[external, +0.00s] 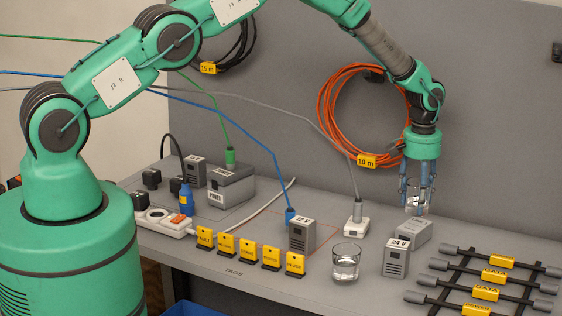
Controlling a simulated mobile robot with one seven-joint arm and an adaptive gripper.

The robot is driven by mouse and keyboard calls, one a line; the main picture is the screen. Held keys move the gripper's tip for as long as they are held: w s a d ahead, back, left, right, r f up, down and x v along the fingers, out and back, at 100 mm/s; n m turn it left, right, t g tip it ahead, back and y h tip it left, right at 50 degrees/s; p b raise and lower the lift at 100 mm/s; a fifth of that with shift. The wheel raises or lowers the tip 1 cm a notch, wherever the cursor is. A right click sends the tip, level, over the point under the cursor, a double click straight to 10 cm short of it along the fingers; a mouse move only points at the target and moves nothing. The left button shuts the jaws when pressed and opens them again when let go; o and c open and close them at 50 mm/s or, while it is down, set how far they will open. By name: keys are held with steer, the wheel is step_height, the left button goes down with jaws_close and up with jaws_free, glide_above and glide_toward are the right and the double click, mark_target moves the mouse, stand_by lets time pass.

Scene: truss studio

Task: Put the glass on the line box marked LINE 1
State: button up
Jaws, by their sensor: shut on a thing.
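My gripper (420,186) points down at the right, above the rear part of the bench. It is shut on a clear glass (412,199), held upright above a grey box (408,235). A gap between the glass and the box is hard to judge from this angle. A second clear glass (346,263) stands on the bench near the front edge, left of the box marked 24 V (396,258). I cannot read LINE 1 on any box. A small white box (356,228) with a grey cable plugged into its top stands left of my gripper.
A box marked 12 V (302,236) stands behind a row of several yellow cards (248,249). A rack of dark rods with yellow labels (485,292) fills the right. The POWER box (231,187) and a white power strip (163,222) are at left. An orange cable coil (330,105) hangs behind.

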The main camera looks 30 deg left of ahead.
steer(key=shift+f+p, duration=0.45)
steer(key=shift+f, duration=1.3)
steer(key=shift+f, duration=0.15)
steer(key=o, duration=1.6)
steer(key=shift+r+b, duration=0.95)
steer(key=shift+r, duration=5.2)
